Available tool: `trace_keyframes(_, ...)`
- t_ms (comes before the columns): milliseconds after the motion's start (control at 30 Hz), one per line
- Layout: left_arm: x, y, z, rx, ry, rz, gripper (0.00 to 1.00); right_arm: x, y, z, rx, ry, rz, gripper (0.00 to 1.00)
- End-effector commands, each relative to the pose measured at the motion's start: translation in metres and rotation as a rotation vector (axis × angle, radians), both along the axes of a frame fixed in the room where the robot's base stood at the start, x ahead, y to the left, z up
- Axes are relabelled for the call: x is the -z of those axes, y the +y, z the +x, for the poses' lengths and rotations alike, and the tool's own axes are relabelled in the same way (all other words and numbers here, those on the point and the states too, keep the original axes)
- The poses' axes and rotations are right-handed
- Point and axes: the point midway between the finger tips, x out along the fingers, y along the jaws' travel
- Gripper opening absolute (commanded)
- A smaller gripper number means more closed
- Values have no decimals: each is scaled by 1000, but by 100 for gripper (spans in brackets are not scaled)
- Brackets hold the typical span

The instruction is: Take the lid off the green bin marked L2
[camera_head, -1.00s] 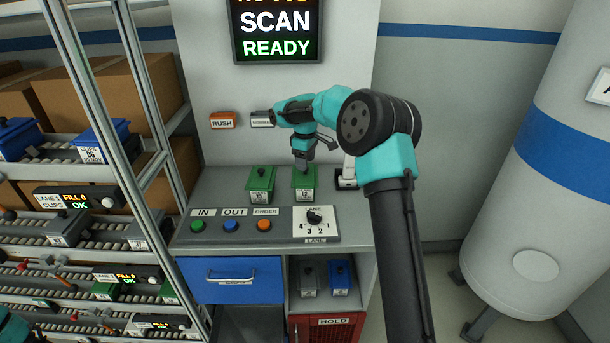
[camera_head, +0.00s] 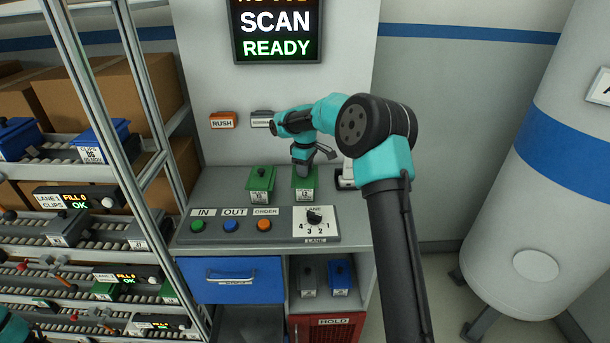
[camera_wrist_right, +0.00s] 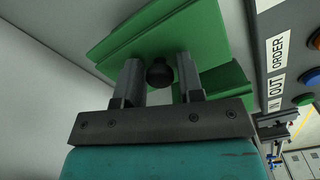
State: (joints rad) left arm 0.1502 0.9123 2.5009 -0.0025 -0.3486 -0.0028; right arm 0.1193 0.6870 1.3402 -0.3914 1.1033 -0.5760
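Two green lidded bins stand side by side on the grey bench. The right green bin (camera_head: 305,196) has a white label that looks like L2, though it is small. My right gripper (camera_head: 304,173) is directly over this bin and hides much of its lid. In the right wrist view, the green lid (camera_wrist_right: 190,35) has a black knob (camera_wrist_right: 159,73). The open fingers of my right gripper (camera_wrist_right: 159,85) stand on either side of the knob, with gaps showing. The left green bin (camera_head: 260,186) has its lid on. My left gripper is not seen.
A button panel (camera_head: 186,234) with a lane dial (camera_head: 314,216) lies in front of the bins. A small scanner-like device (camera_head: 346,178) stands close to the right of the right bin. The wall with a screen (camera_head: 276,32) is behind. Roller shelves (camera_head: 90,228) stand at the left.

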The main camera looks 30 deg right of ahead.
Motion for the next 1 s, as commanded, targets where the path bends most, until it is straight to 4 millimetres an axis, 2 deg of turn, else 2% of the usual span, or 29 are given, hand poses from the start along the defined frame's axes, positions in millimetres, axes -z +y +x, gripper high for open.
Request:
trace_keyframes(33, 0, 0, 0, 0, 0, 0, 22, 0, 0, 0, 0, 0, 0, 30)
trace_keyframes(300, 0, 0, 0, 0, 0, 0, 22, 0, 0, 0, 0, 0, 0, 4)
trace_keyframes(667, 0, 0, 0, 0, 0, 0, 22, -4, 0, 0, 0, -1, 0, 4)
trace_keyframes(1000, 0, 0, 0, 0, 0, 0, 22, -31, 0, 0, 1, -3, 0, 4)
